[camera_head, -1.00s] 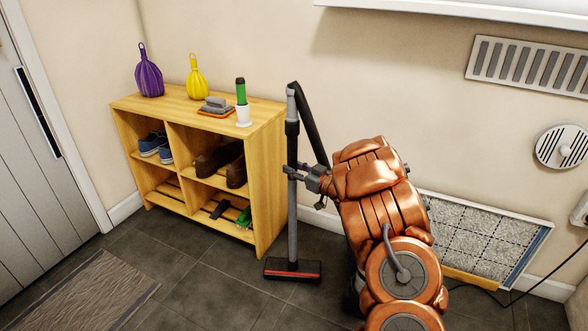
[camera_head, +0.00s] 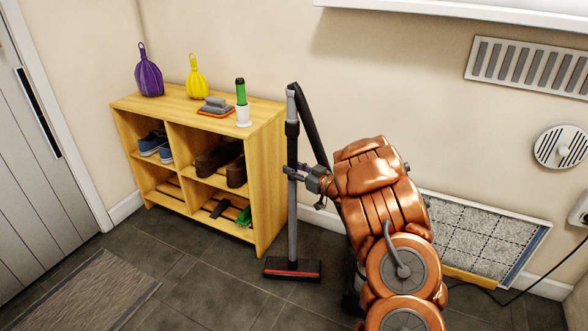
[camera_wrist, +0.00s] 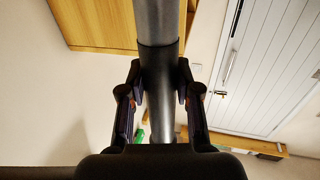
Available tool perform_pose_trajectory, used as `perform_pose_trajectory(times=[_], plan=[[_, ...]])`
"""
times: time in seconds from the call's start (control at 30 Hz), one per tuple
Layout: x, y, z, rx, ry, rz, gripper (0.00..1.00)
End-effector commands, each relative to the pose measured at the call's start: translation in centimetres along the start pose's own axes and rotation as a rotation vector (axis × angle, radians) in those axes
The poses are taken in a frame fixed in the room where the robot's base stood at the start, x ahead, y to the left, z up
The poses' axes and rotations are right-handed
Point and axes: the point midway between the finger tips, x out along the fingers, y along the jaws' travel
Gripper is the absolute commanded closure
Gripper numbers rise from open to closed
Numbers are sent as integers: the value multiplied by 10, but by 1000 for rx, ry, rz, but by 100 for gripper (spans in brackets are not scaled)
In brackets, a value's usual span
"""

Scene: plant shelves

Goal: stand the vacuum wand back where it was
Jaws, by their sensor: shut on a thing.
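The vacuum wand (camera_head: 292,225) stands upright beside the right end of the wooden shelf, its floor head (camera_head: 292,269) at the floor. A dark hose (camera_head: 308,125) arcs from its top and runs down behind my arm. My gripper (camera_head: 292,172) is shut on the wand's tube around mid-height. In the wrist view the grey tube (camera_wrist: 159,65) passes between the two fingers (camera_wrist: 159,98). I cannot tell whether the floor head presses fully on the floor.
The wooden shelf (camera_head: 268,190) holds shoes, with a purple bottle-shaped thing (camera_head: 148,77), a yellow one (camera_head: 196,80) and a green-handled brush (camera_head: 241,92) on top. A framed grey panel (camera_head: 482,240) leans at the wall on the right. A mat (camera_head: 85,292) lies front left; the floor between is clear.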

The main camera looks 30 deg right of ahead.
Motion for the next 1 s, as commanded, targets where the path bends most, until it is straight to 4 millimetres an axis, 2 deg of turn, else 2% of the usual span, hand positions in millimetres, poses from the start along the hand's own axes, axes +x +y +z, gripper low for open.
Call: perform_pose_trajectory(times=[0.87, 0.9, 1.0], plan=[[0, 0, 6, -2, 3, 0, 100], [0, 0, 6, -2, 3, 0, 67], [0, 0, 6, -1, 2, 0, 56]])
